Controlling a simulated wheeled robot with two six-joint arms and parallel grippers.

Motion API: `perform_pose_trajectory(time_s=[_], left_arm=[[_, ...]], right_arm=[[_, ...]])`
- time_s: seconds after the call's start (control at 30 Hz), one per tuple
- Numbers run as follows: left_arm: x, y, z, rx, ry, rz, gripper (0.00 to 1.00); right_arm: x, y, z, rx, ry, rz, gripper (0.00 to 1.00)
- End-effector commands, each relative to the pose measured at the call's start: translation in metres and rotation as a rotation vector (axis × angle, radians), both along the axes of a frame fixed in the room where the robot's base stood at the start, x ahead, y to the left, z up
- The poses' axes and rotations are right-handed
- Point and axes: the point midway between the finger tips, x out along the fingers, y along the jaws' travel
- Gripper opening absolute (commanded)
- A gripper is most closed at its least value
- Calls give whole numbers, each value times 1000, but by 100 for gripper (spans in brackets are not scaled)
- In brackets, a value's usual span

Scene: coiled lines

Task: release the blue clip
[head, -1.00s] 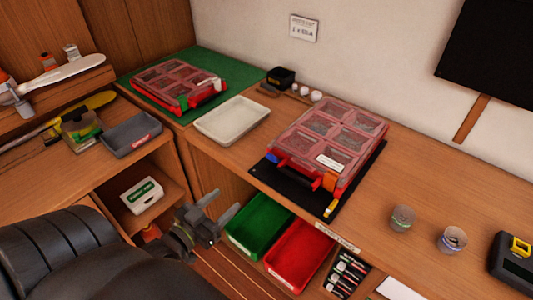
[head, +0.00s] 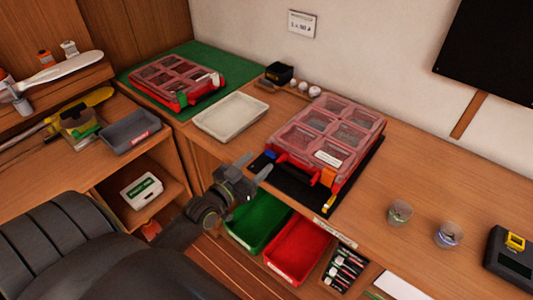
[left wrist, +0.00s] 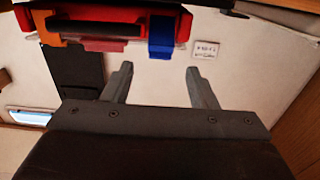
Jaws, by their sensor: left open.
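A red case (head: 297,166) with a clear compartmented lid lies on a black mat (head: 318,205) on the bench. Its blue clip (head: 270,155) is at the left end of its front edge, and an orange clip (head: 328,177) is at the right end. My left gripper (head: 256,166) is open and empty, just in front of the blue clip and apart from it. In the left wrist view the blue clip (left wrist: 161,36) shows beyond the open fingers (left wrist: 160,84), between them sideways. I cannot tell whether the clip is latched. My right gripper is not in view.
A white tray (head: 231,117) lies left of the case, and a second red case (head: 160,97) sits on a green mat (head: 243,70). Green (head: 258,222) and red (head: 298,252) bins are below the bench edge. Small jars (head: 399,212) stand at right.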

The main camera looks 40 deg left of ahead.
Motion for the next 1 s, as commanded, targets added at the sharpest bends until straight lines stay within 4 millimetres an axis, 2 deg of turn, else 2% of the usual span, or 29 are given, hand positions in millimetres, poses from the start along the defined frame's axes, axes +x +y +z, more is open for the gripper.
perform_pose_trajectory(time_s=[0.1, 0.3, 0.7, 0.77, 1.0], left_arm=[[21, -2, 1, -1, -2, 0, 53], [43, -3, 0, 0, 0, 0, 53], [50, -4, 0, 0, 1, 0, 53], [50, -4, 0, 0, 1, 0, 48], [50, -4, 0, 0, 0, 0, 16]], right_arm=[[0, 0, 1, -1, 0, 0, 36], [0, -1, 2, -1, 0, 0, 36], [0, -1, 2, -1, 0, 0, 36], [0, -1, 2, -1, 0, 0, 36], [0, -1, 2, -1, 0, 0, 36]])
